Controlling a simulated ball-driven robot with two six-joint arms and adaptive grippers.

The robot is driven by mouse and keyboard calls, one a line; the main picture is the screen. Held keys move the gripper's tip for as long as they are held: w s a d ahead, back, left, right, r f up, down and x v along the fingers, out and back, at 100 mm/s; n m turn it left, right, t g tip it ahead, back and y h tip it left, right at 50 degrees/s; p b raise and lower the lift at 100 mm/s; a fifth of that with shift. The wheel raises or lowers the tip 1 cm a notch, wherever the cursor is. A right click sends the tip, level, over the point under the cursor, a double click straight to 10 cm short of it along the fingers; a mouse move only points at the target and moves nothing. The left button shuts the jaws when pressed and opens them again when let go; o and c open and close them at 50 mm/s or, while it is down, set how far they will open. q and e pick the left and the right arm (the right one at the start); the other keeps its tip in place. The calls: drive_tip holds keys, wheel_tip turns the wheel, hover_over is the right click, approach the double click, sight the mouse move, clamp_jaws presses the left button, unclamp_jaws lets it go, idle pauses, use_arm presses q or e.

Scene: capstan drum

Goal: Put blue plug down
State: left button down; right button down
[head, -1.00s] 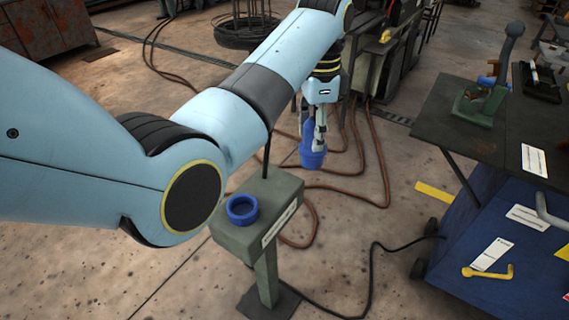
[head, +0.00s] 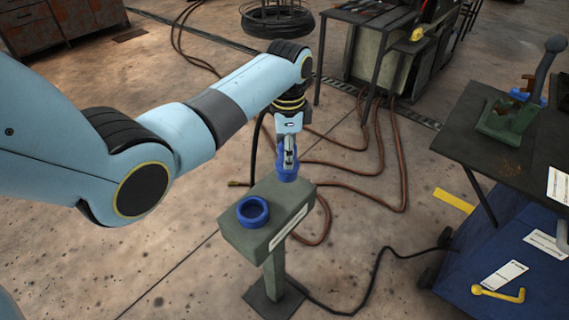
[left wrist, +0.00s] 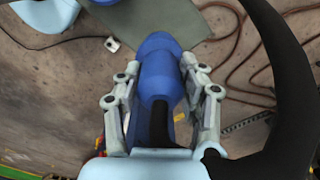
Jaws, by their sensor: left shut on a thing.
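The blue plug (head: 287,174) is held in my left gripper (head: 289,160). In the head view the plug's lower end is by the far right corner of the green stand's top (head: 240,235); I cannot tell whether it touches. In the left wrist view the plug (left wrist: 157,75) lies between the two fingers of the left gripper (left wrist: 160,90), with its wide end toward the stand top (left wrist: 185,25). A blue ring (head: 252,211) sits on the near left part of the stand top. My right gripper does not show.
A dark workbench (head: 475,130) with a green lever tool (head: 510,118) stands at right, above a blue cabinet (head: 480,250) with a yellow handle (head: 498,293). Brown hoses (head: 375,170) lie on the floor behind the stand. A black cable (head: 375,285) runs from the stand's foot.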

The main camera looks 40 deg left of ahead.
use_arm(q)
drive_tip(key=shift+a+f, duration=0.2)
drive_tip(key=shift+a, duration=0.15)
drive_tip(key=shift+f, duration=2.05)
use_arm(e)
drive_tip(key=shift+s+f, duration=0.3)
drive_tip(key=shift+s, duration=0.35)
use_arm(q)
drive_tip(key=shift+f+b, duration=0.1)
drive_tip(key=shift+b, duration=0.2)
drive_tip(key=c, duration=0.8)
unclamp_jaws()
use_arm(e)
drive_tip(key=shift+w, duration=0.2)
use_arm(q)
drive_tip(key=shift+r, duration=0.35)
wheel_tip(320, 180, up, 12)
drive_tip(key=shift+f+p, duration=0.2)
drive_tip(key=shift+p, duration=0.6)
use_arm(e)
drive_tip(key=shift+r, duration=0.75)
